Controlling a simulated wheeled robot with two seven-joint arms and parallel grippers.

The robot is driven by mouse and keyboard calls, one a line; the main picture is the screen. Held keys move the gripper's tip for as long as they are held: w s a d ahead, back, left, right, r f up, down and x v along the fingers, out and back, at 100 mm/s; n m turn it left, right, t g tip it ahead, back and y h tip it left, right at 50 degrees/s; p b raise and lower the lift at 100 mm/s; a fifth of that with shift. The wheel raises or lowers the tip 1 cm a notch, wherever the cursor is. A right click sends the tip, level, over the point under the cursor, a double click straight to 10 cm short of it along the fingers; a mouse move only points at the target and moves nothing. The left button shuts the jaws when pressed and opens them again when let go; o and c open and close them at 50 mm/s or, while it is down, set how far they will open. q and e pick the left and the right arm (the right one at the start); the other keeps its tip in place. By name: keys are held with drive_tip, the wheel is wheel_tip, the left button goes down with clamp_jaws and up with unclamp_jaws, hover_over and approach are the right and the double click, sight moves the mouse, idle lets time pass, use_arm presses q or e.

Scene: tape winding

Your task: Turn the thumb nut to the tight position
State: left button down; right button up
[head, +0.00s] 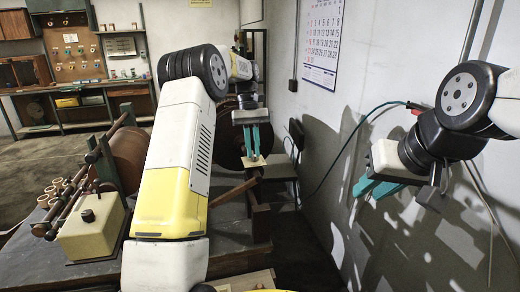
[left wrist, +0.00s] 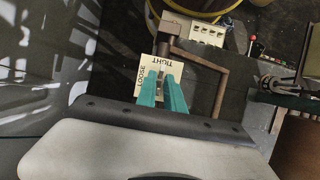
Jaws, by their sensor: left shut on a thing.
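A small cream plate (left wrist: 144,76) printed LOOSE and TIGHT shows in the left wrist view; in the head view the pale plate (head: 254,163) lies under my left gripper. My left gripper (head: 253,152) points down with its teal fingers at this plate. In the left wrist view its fingers (left wrist: 161,76) are closed around the thumb nut, which is mostly hidden between them. I cannot clearly read which way the nut points. My right gripper (head: 375,188) is open and empty, held in the air near the wall at the right.
A winding machine with a brown roll (head: 128,155) and a cream box (head: 92,226) stands at the left. A brown bar (left wrist: 210,66) runs close to the plate. A workbench (head: 80,105) is at the far left.

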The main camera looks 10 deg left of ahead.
use_arm(q)
drive_tip(key=shift+f, duration=0.1)
idle(0.3)
drive_tip(key=c, duration=1.5)
unclamp_jaws()
drive_tip(key=v, duration=0.7)
drive_tip(key=shift+w+r, duration=0.2)
drive_tip(key=shift+r, duration=0.15)
drive_tip(key=shift+r, duration=0.1)
